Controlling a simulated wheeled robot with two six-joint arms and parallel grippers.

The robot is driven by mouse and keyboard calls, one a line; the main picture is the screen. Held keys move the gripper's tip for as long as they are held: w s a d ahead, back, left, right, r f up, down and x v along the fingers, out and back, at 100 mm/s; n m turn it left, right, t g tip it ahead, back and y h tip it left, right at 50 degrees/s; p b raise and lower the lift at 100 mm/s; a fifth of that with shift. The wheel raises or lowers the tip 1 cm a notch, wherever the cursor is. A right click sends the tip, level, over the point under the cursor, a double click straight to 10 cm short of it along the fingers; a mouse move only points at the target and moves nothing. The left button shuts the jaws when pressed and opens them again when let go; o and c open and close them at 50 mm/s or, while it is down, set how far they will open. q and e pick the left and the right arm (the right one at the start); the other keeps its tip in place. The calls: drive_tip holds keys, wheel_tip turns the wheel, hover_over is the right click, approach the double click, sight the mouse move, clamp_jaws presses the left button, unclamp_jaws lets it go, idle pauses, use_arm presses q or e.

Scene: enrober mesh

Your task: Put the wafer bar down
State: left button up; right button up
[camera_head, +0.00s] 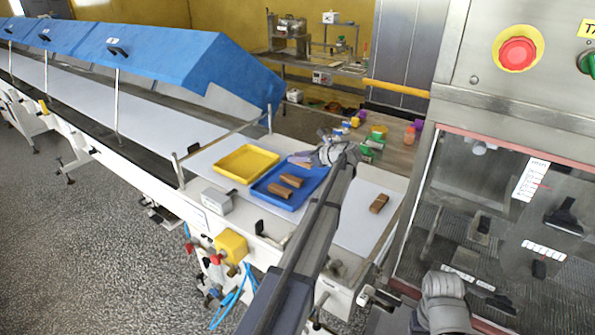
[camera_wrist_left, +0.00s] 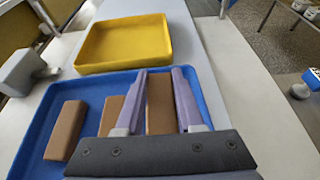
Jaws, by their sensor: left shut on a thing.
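My left gripper (camera_head: 302,160) reaches over the far end of the blue tray (camera_head: 259,193). Its purple fingers are shut on a brown wafer bar (camera_wrist_left: 160,105), which shows between them in the left wrist view. I cannot tell whether this bar touches the tray floor. Two other wafer bars lie in the blue tray, a nearer one (camera_head: 280,191) and a middle one (camera_head: 292,181). The middle one lies close beside the held bar in the left wrist view, partly behind a finger. My right gripper is not in view.
An empty yellow tray (camera_head: 234,176) stands next to the blue tray on the white belt. Another brown bar (camera_head: 379,204) lies on the pale surface to the right. A blue hood (camera_head: 180,58) covers the belt behind. A steel cabinet (camera_head: 480,110) stands at right.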

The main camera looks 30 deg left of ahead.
sight(297, 171)
use_arm(q)
drive_tip(key=shift+f+b, duration=1.9)
drive_tip(key=shift+f, duration=0.05)
drive_tip(key=shift+r, duration=0.15)
drive_tip(key=o, duration=1)
drive_tip(key=shift+r, duration=0.1)
drive_tip(key=p+v, duration=0.4)
drive_tip(key=v, duration=0.6)
drive_tip(key=shift+d, duration=0.25)
drive_tip(key=shift+p+v, duration=0.4)
drive_tip(key=shift+v, duration=0.35)
